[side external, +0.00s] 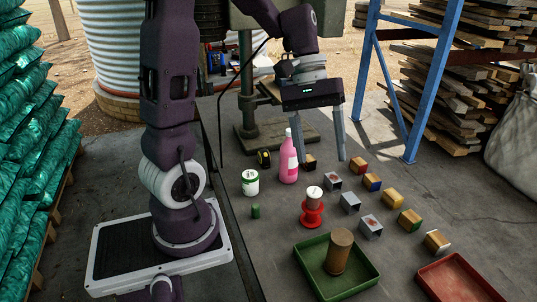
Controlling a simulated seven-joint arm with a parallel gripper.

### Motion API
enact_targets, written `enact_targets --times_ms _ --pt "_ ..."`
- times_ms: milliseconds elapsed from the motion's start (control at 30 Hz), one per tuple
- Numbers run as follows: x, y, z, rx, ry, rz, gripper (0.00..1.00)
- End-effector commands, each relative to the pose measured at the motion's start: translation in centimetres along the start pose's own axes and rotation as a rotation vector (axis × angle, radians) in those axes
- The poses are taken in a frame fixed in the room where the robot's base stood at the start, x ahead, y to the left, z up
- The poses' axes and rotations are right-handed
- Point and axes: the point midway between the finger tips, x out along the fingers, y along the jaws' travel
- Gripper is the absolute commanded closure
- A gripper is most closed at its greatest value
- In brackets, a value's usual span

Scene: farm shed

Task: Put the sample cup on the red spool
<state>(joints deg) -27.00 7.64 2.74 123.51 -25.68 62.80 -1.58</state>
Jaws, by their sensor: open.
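The red spool (312,219) stands upright on the grey table, behind the green tray. A small cylinder with a white top and a greyish-pink side, which looks like the sample cup (314,195), sits upright on top of the spool. My gripper (321,160) is open and empty, its two fingers pointing down. It hangs above and behind the spool and cup in the picture, apart from both. Nothing shows between the fingers but the table and blocks behind.
A pink bottle (289,165) stands close by my gripper's left finger. A white-and-green tin (250,183), a green cylinder (255,211) and a tape measure (264,157) are left. Several blocks (393,199) lie right. The green tray (365,282) holds a brown cylinder; a red tray (425,272) is front right.

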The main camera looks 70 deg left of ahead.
Motion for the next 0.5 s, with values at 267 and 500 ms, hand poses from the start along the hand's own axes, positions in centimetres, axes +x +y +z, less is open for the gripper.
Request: enact_targets --times_ms 267,500 --pt "-2.4 -3.2 12.5 0.730 0.477 -0.200 0.37" --pt "-2.6 -4.6 13.8 0.889 0.606 -0.222 0.37"
